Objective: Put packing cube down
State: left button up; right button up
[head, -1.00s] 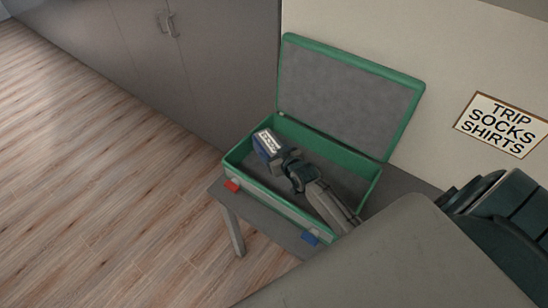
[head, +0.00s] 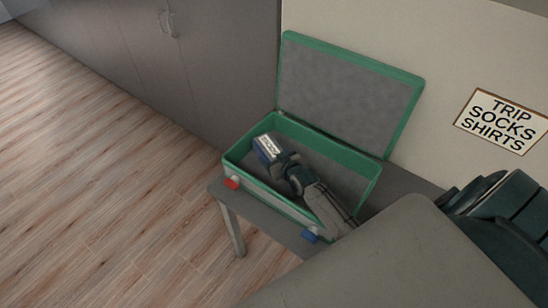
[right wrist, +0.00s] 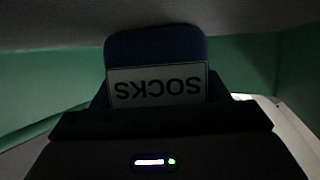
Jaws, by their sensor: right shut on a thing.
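The packing cube (head: 266,149) is blue with a white label. In the right wrist view the cube (right wrist: 155,48) shows its label, which reads SOCKS upside down. My right gripper (head: 279,160) is shut on the cube and holds it inside the open green suitcase (head: 240,150), at its left end. I cannot tell whether the cube touches the suitcase floor. The suitcase's grey-lined lid (head: 350,95) stands open at the back. My left gripper is not in view.
The suitcase lies on a grey bench (head: 232,215). A red latch (head: 232,183) and a blue latch (head: 310,235) are on its front. A sign (head: 502,121) on the wall reads TRIP SOCKS SHIRTS. The right part of the suitcase floor looks clear.

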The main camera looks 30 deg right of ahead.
jog(key=o, duration=1.1)
jog(key=shift+s+a+f, duration=0.1)
jog(key=shift+s+f, duration=0.1)
jog(key=shift+f, duration=0.25)
jog(key=shift+s+a+f, duration=0.1)
jog(key=shift+s+f, duration=0.1)
jog(key=shift+f, duration=0.2)
jog(key=shift+r, duration=0.25)
jog(key=v, duration=0.4)
jog(key=r+v, duration=0.1)
jog(key=v, duration=0.2)
jog(key=p+v, duration=0.1)
jog(key=v, duration=0.3)
jog(key=shift+d+r, duration=0.2)
jog(key=shift+r, duration=0.2)
